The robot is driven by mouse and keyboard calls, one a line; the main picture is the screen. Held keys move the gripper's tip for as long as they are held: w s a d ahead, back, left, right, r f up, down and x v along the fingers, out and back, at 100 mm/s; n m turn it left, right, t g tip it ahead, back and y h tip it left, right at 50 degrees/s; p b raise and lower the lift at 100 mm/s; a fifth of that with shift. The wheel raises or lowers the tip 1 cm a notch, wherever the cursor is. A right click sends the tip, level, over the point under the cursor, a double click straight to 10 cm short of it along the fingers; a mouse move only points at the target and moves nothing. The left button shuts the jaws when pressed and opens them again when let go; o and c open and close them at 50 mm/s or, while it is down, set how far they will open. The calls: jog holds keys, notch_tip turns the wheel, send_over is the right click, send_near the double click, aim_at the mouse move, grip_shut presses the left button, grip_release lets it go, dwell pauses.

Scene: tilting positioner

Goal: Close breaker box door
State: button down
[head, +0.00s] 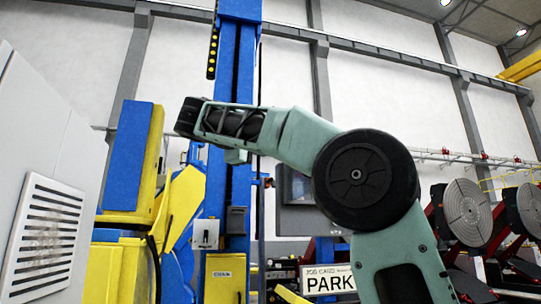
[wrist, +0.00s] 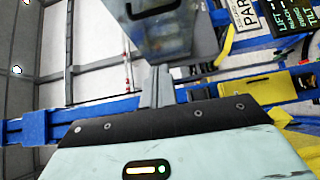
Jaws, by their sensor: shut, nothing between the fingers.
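A grey wall box (head: 296,222) with a darker recessed-looking panel stands behind my arm in the head view, partly hidden by it. It looks like the breaker box, but I cannot tell how far its door is open. In the wrist view a grey, worn box-like part (wrist: 155,40) with a dark handle-like bar is at the top, beyond my fingers. My gripper (wrist: 155,85) is shut and empty, its fingers pointing toward that part. I cannot tell if they touch it. The fingers are not clearly visible in the head view.
A blue column (head: 228,200) with a small switch box (head: 206,233) rises left of the grey box. A yellow and blue machine (head: 130,200) and a white vented cabinet (head: 45,225) stand at left. Round slotted plates (head: 462,212) stand at right. A PARK sign (head: 329,281) is low in the middle.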

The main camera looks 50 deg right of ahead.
jog(key=s+d+p, duration=0.1)
jog(key=d+p, duration=0.3)
jog(key=d, duration=0.7)
jog(key=shift+s+d+p, duration=0.15)
jog(key=shift+s+p, duration=0.15)
jog(key=shift+s, duration=0.1)
jog(key=shift+f, duration=0.1)
